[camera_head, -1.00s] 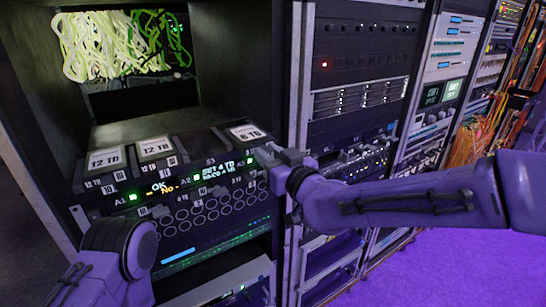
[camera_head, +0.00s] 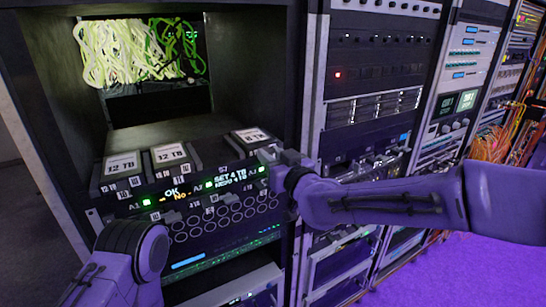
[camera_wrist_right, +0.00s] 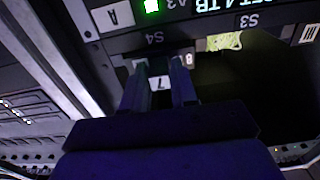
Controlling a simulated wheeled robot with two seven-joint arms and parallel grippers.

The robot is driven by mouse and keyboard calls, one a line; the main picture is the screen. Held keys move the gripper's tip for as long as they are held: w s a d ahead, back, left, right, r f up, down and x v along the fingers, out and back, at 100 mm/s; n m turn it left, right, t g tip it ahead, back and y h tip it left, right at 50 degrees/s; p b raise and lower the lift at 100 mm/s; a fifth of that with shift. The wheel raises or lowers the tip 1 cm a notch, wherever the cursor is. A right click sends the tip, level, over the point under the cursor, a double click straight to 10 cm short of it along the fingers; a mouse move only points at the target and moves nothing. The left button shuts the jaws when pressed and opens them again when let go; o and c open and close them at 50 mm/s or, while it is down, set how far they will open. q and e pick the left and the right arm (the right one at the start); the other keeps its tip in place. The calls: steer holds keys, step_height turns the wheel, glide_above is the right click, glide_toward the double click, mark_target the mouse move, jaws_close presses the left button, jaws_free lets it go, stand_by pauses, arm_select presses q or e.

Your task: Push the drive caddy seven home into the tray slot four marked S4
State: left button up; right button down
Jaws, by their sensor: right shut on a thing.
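Caddy seven shows in the right wrist view as a pale tag with a 7 (camera_wrist_right: 160,83) between the fingers of my right gripper (camera_wrist_right: 161,78). The gripper is shut on it, just in front of the S4 mark (camera_wrist_right: 155,38). In the head view the right gripper (camera_head: 268,156) is at the right end of the drive tray (camera_head: 225,220). An 8 TB block (camera_head: 252,135) lies just behind it, apparently the caddy's top. How deep the caddy sits is hidden. My left arm shows at lower left, its gripper out of frame.
Two 12 TB caddies (camera_head: 123,163) stand at the tray's left. A dark gap marked S3 (camera_wrist_right: 247,20) lies beside S4. A rack post (camera_head: 312,100) stands close right of the gripper. Pale green cables (camera_head: 130,52) hang in the bay above.

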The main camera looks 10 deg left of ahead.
steer(key=shift+w+a+r, duration=0.1)
steer(key=shift+w+a, duration=0.05)
steer(key=shift+w+a, duration=0.15)
steer(key=shift+w, duration=0.1)
steer(key=c, duration=0.8)
jaws_free()
steer(key=shift+s+f, duration=0.15)
steer(key=shift+f, duration=0.05)
steer(key=b+v, duration=0.4)
steer(key=v, duration=0.6)
steer(key=shift+r, duration=0.2)
